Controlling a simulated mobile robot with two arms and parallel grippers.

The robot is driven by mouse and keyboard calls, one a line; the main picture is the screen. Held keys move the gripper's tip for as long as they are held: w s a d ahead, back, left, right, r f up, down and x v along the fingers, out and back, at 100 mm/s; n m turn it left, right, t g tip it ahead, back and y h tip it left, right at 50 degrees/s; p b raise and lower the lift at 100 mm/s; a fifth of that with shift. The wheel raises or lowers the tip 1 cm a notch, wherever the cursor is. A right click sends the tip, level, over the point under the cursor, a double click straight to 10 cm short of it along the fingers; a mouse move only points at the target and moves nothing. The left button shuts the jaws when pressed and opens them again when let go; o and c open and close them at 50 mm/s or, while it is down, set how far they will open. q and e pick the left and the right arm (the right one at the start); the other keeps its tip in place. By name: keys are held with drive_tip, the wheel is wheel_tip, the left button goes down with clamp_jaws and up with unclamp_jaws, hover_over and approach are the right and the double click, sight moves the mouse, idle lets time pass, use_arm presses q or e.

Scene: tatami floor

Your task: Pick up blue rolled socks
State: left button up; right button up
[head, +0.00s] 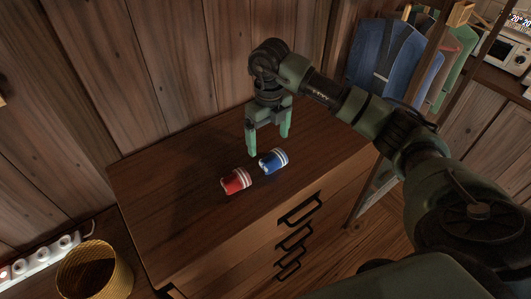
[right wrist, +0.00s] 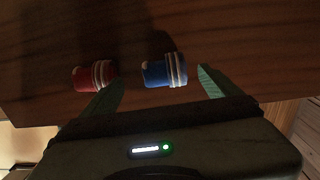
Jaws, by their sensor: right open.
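The blue rolled socks (head: 273,161), with white stripes at one end, lie on top of the wooden dresser (head: 190,220). The red rolled socks (head: 236,181) lie close beside them, to the left. My right gripper (head: 268,145) is open and empty, pointing down above and just behind the blue socks. In the right wrist view, the blue socks (right wrist: 164,71) show between the lines of the two green fingertips (right wrist: 160,90), slightly beyond them. The red socks (right wrist: 94,76) show by the left fingertip. My left gripper is not in view.
A wooden plank wall (head: 140,70) stands behind the dresser. A wicker basket (head: 95,272) and a power strip (head: 40,258) are at the lower left. Clothes (head: 385,70) hang at the upper right. The dresser top is otherwise clear.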

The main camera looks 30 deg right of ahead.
sight(273, 155)
drive_tip(key=shift+s+f, duration=0.15)
drive_tip(key=shift+f, duration=0.25)
drive_tip(key=f+p, duration=0.1)
drive_tip(key=s+f+p, duration=0.1)
drive_tip(key=f, duration=0.1)
drive_tip(key=shift+s+d+f+p, duration=0.2)
drive_tip(key=shift+d+p, duration=0.2)
drive_tip(key=shift+w+f, duration=0.25)
drive_tip(key=shift+f, duration=1.1)
drive_tip(key=shift+s, duration=0.1)
drive_tip(key=c, duration=1.4)
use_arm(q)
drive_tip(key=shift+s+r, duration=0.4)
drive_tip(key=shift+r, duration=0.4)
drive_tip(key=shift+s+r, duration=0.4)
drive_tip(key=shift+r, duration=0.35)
